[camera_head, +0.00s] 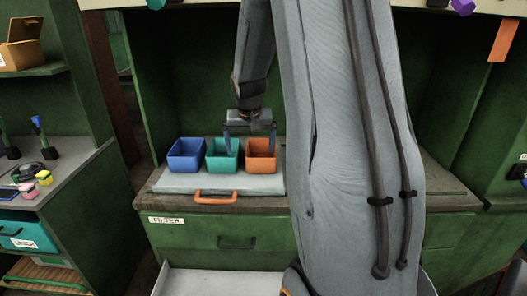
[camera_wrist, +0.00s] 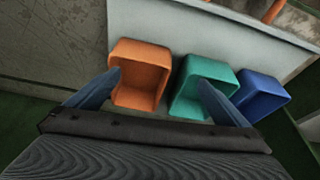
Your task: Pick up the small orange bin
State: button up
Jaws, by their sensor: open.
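The small orange bin (camera_head: 261,154) stands at the right end of a row of three bins on a pale tray (camera_head: 220,184) in the head view. The teal bin (camera_head: 222,154) is in the middle and the blue bin (camera_head: 186,155) at the left. My gripper (camera_head: 249,148) is open above the row. In the wrist view, one finger of my gripper (camera_wrist: 160,88) overlaps the left edge of the orange bin (camera_wrist: 140,72), and the other overlaps the teal bin (camera_wrist: 190,84). I cannot tell whether the fingers touch the bins. All bins look empty.
The tray has an orange handle (camera_head: 216,197) at its front and rests on a green cabinet (camera_head: 195,236) with a drawer. A side counter (camera_head: 75,165) with small blocks is at the left.

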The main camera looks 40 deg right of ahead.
aim_at(261, 153)
jog(key=shift+m, duration=0.6)
jog(key=shift+w+d+f+p, duration=0.4)
jog(key=shift+w+d+f, duration=0.2)
jog(key=shift+d+f, duration=0.65)
jog(key=shift+w+d+f+p, duration=0.45)
jog(key=shift+w+d+f, duration=0.2)
jog(key=shift+d+f, duration=0.6)
jog(key=shift+w+d+f+p, duration=0.4)
jog(key=shift+w+d+f, duration=0.2)
jog(key=shift+d+f, duration=0.65)
jog(key=shift+a, duration=0.15)
jog(key=shift+c, duration=0.4)
jog(key=shift+h, duration=0.3)
jog(key=c, duration=0.9)
